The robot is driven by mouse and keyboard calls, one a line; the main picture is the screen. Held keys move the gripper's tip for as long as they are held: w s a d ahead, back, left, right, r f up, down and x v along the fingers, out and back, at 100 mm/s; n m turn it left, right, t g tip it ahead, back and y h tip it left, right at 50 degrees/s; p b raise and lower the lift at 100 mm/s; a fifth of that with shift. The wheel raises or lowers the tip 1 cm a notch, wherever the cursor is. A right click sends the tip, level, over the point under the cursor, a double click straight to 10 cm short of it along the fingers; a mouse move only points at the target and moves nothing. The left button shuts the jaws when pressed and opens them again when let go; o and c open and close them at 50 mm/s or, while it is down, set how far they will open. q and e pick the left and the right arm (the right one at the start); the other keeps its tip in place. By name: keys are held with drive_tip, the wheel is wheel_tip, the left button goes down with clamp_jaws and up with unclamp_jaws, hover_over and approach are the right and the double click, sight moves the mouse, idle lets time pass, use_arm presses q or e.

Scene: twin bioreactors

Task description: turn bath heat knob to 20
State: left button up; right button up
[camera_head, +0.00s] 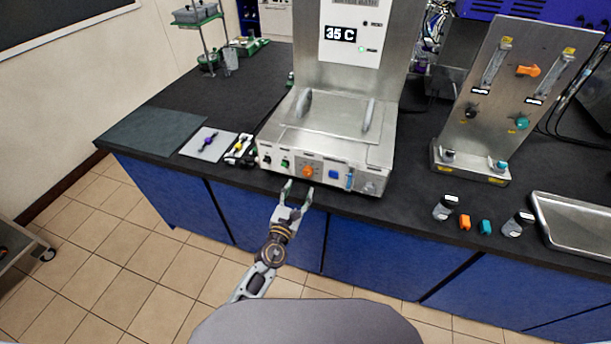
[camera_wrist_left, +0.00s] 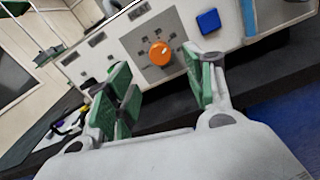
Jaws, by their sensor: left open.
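The water bath (camera_head: 335,135) is a steel unit on the dark bench, and its display (camera_head: 341,34) reads 35 C. On its front panel is an orange round knob (camera_head: 308,171), which also shows in the left wrist view (camera_wrist_left: 160,54) with a small pale mark on its upper right. My left gripper (camera_head: 298,192) is open in front of the panel, just below the orange knob in the head view. In the left wrist view its green-padded fingers (camera_wrist_left: 160,95) are spread, with the knob beyond and between them, apart from both. My right gripper is not in view.
A blue square button (camera_wrist_left: 208,20) is right of the knob. A black and a green knob (camera_head: 285,162) are left of it. A steel flow panel (camera_head: 505,100), small bottles (camera_head: 446,207) and a metal tray (camera_head: 545,215) stand to the right. A purple item (camera_head: 208,141) lies left.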

sight(306, 173)
use_arm(q)
drive_tip(key=shift+x, duration=4)
drive_tip(key=c, duration=1)
